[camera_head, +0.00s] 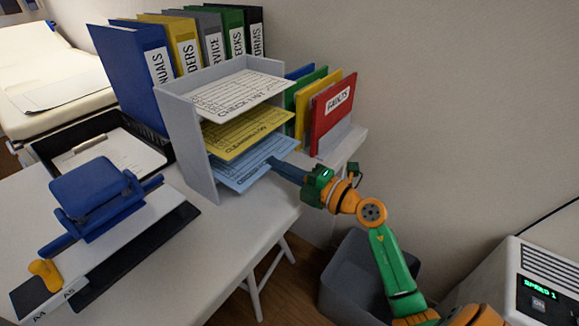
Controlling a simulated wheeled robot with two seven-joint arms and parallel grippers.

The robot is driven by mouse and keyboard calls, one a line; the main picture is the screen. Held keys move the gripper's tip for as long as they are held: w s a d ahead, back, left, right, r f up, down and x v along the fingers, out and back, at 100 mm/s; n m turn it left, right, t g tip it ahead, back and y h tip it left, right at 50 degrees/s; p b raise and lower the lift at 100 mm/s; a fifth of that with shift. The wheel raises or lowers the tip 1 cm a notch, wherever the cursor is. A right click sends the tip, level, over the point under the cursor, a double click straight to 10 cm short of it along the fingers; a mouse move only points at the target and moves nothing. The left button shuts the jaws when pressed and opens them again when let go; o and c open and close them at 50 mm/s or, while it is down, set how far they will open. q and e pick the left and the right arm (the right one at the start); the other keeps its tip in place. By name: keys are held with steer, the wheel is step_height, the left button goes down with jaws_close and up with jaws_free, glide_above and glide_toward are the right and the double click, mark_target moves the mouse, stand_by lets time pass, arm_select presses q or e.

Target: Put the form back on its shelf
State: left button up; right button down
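The grey form rack (185,130) stands on the white table. A white form headed CHECK LIST (235,92) lies on its top level and a yellow form (245,132) on the level below. Blue forms (240,172) lie at the bottom level, jutting out at the front. My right gripper (277,165) reaches in from the right, its slim dark-blue fingers at the edge of the blue forms. The fingers lie close together; whether they pinch a sheet cannot be made out. My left gripper is not in view.
Binders (185,45) stand behind the rack. A red FAULTS folder (333,110) stands at its right. A blue hole punch (95,195), a paper trimmer (120,250) and a black tray (60,155) with a clipboard lie left. A grey bin (345,290) stands below my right arm.

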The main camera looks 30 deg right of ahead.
steer(key=shift+w+a, duration=0.15)
steer(key=shift+w, duration=0.1)
steer(key=shift+w+a+p, duration=0.25)
steer(key=shift+w+p, duration=0.15)
steer(key=shift+w, duration=0.2)
stand_by(0.6)
steer(key=c, duration=1.5)
jaws_free()
steer(key=o, duration=0.5)
steer(key=shift+s, duration=0.1)
steer(key=v, duration=0.7)
